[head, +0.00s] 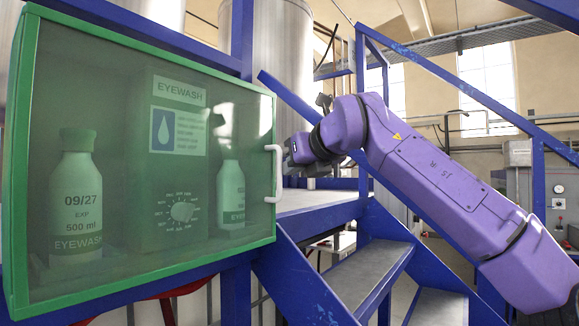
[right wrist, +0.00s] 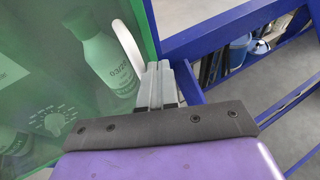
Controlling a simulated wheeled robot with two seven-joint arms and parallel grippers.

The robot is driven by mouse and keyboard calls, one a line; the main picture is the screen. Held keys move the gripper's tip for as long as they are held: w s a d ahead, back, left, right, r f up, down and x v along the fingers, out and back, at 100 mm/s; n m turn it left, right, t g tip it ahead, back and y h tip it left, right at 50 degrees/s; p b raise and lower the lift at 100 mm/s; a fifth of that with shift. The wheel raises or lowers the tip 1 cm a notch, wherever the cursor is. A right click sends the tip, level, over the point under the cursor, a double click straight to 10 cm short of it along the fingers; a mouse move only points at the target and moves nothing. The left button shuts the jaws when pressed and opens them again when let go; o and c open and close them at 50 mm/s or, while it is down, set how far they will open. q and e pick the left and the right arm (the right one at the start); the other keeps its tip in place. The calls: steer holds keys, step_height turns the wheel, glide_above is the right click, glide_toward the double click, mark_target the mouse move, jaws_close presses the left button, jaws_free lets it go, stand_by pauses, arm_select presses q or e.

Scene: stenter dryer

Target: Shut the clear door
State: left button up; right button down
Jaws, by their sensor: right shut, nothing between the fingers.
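The clear door (head: 110,105) has a green frame and covers the eyewash cabinet at the left of the head view. Its white handle (head: 276,174) is on the right edge. I cannot tell whether the door sits fully closed. My right gripper (head: 293,150) is just right of the door's edge, near the handle. In the right wrist view the fingers (right wrist: 158,84) are shut and empty, right beside the white handle (right wrist: 129,50) and close to the green frame (right wrist: 150,28). Contact cannot be made out. My left gripper is not in view.
Two bottles, one of them the left bottle (head: 77,195), and an eyewash box (head: 172,170) with a dial stand behind the clear panel. Blue rails (head: 440,75) and grey steps (head: 370,272) lie to the right. A grey platform (head: 315,200) is beside the cabinet.

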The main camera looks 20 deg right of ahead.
steer(key=s+d+r+h+b, duration=0.15)
steer(key=s+d+r, duration=0.25)
steer(key=s+d, duration=0.55)
steer(key=w+a+f+n+h+b, duration=0.1)
steer(key=w+a+f+n+h, duration=0.1)
steer(key=w+a+f, duration=0.45)
steer(key=w+a+f+n+h+b, duration=0.1)
steer(key=w+f+n+h, duration=0.15)
steer(key=f, duration=0.75)
steer(key=w+a+f+n+h, duration=0.2)
steer(key=w+a+f, duration=0.25)
steer(key=f, duration=0.35)
steer(key=s+a+f+n+g+y+b, duration=0.2)
steer(key=f+n, duration=1)
steer(key=f, duration=2.5)
steer(key=s+d+f+n+g+y+b, duration=0.2)
steer(key=s+f+n+g, duration=0.3)
steer(key=s+f, duration=1.65)
steer(key=s+d+f+n+g+b, duration=0.1)
steer(key=s+d+f+n+g, duration=0.1)
steer(key=s+f, duration=0.4)
steer(key=s+d+f+n+g+h, duration=0.1)
steer(key=s+d+f, duration=0.3)
steer(key=s, duration=0.9)
step_height(320, 180, down, 2)
steer(key=shift+s+d+f+n+g+b, duration=0.25)
steer(key=shift+s+d+n+g+b, duration=0.15)
steer(key=shift+n+g, duration=0.3)
